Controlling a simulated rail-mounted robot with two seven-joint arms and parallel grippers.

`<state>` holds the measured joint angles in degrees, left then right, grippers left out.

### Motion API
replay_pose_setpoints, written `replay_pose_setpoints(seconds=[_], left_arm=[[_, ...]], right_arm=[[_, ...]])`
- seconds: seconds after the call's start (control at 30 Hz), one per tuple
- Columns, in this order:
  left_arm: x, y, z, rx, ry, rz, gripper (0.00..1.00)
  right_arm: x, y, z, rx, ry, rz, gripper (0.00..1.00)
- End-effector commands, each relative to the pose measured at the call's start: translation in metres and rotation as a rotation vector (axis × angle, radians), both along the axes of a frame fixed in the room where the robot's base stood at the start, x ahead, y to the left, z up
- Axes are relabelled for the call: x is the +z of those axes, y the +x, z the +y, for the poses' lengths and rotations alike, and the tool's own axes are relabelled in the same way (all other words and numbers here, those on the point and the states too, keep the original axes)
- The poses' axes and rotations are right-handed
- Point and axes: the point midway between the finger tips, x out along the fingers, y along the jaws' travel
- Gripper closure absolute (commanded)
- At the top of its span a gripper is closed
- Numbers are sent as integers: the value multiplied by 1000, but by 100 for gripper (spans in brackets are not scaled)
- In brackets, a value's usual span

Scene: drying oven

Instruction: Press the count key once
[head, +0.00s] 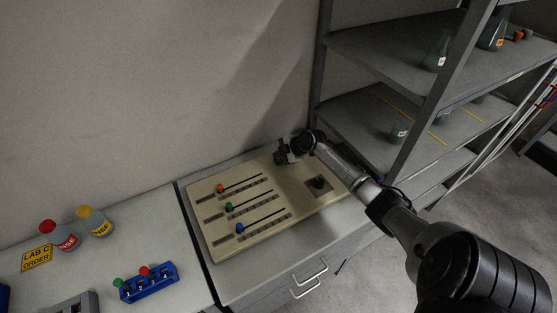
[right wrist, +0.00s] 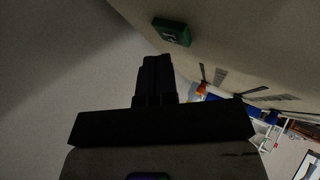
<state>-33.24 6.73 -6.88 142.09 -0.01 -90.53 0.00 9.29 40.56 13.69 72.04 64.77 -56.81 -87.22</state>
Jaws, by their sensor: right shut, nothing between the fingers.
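A beige panel (head: 225,250) lies on the counter, with red (head: 220,188), green (head: 229,207) and blue (head: 239,228) slider knobs in slots and a black knob (head: 318,183) on a dark plate at its right. In the right wrist view a green block-shaped key (right wrist: 172,32) with a pale mark stands on the panel, just beyond my fingertips; I cannot tell if it is the count key. My right gripper (head: 281,156) is shut and empty near the panel's back edge; its closed fingers also show in the wrist view (right wrist: 155,64). My left gripper is not in view.
A grey metal shelf (head: 380,51) with glassware stands at right, close to my right arm. A wall rises behind the panel.

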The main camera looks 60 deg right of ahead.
Motion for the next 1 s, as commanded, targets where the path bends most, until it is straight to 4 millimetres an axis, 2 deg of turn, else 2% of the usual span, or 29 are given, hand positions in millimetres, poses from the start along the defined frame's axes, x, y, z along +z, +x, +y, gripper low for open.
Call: replay_pose_setpoints(seconds=[0.47,1.0], left_arm=[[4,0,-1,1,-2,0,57],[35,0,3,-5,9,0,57]], right_arm=[[5,0,0,-1,0,-1,100],[50,0,0,0,0,0,100]])
